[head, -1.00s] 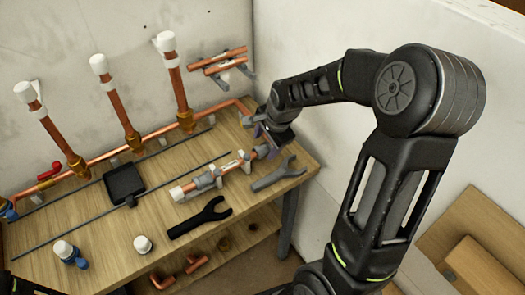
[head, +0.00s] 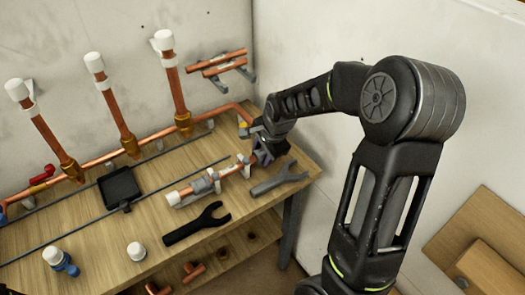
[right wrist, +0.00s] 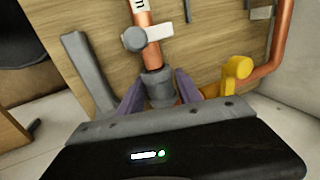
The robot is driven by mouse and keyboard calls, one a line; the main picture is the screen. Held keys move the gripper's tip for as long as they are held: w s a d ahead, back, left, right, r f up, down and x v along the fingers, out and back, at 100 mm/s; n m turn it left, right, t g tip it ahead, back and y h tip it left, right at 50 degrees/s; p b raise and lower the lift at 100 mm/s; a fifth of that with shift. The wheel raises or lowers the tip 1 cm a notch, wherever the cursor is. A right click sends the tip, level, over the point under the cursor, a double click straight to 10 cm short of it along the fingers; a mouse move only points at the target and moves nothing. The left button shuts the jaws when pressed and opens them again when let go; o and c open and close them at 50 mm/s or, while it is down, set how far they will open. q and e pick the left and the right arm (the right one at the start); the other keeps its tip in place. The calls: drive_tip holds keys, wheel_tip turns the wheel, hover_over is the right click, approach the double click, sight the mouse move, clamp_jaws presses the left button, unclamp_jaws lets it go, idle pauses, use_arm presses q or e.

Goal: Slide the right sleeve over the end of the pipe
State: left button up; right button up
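A short copper pipe (head: 229,172) with a white left end lies across the bench in grey clamps. A dark grey sleeve (right wrist: 157,82) is at its right end; the pipe runs into the sleeve's mouth in the right wrist view. My right gripper (head: 262,155) is down at that end. In the right wrist view its purple fingers (right wrist: 160,90) stand on either side of the sleeve. I cannot tell whether they press on it. The gripper body hides the sleeve's far part. My left gripper is out of view.
A yellow-handled valve (right wrist: 237,72) sits close right of the gripper. A grey fork tool (head: 280,178) and a black one (head: 197,222) lie in front. A black tray (head: 120,187) is further left. Upright copper pipes (head: 174,85) stand along the back wall.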

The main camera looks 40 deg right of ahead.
drive_tip(key=c, duration=0.7)
drive_tip(key=shift+a, duration=1.25)
drive_tip(key=shift+c, duration=0.2)
drive_tip(key=o, duration=1.2)
drive_tip(key=shift+c, duration=0.2)
drive_tip(key=p+v, duration=0.4)
drive_tip(key=v, duration=0.2)
drive_tip(key=shift+r, duration=0.25)
drive_tip(key=shift+s+r, duration=0.15)
drive_tip(key=shift+r, duration=0.1)
